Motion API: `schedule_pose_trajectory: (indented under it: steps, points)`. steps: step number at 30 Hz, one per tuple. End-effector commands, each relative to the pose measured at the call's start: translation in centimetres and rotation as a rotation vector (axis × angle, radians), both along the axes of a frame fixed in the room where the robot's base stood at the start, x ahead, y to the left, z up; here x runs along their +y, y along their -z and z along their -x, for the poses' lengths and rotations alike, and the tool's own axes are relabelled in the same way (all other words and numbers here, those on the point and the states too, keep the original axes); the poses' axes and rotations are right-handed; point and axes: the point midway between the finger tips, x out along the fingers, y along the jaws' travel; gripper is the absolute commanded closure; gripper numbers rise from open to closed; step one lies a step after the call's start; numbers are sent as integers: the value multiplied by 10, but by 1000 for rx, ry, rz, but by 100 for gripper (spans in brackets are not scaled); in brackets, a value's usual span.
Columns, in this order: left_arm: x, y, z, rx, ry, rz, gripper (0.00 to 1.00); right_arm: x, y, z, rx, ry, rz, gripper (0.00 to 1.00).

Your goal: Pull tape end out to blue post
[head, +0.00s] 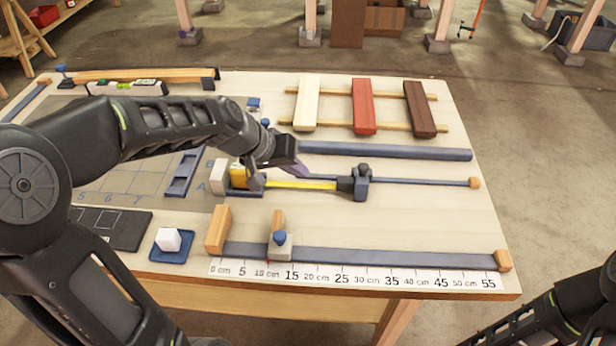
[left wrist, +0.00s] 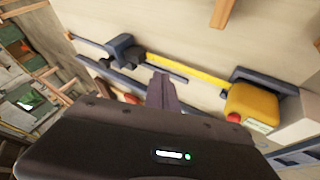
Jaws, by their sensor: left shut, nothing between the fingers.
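The yellow tape measure case (head: 238,174) sits in a dark holder beside a pale block, left of the table's middle. It also shows in the left wrist view (left wrist: 255,103), with a red button. Its yellow tape (head: 318,185) is drawn out to the right. The tape end meets a dark blue-grey slider with an upright post (head: 361,178), also seen in the left wrist view (left wrist: 124,50). My left gripper (head: 301,170) is shut and empty, just above and behind the tape, between case and post. It also shows in the left wrist view (left wrist: 162,88). My right gripper is out of frame.
A thin rail runs right from the post to a wooden stop (head: 475,182). A long dark bar (head: 385,151) lies behind. White, red and brown slats (head: 363,106) lie further back. A ruler (head: 350,275) and a grey strip with a blue-knobbed slider (head: 280,243) lie in front.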

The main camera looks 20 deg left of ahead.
Motion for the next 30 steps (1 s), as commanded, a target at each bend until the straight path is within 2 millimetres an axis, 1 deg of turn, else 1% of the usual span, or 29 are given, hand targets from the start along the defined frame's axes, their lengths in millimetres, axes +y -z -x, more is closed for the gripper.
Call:
schedule_pose_trajectory:
  steps: [1,4,9,30]
  points:
    - [5,-8,5,-4,-3,-2,100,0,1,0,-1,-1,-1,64]
    - [10,-20,12,-3,-3,-3,100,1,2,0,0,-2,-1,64]
    - [13,-29,19,0,-2,0,100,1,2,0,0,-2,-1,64]
    - [13,-29,19,1,-2,-1,100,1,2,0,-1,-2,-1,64]
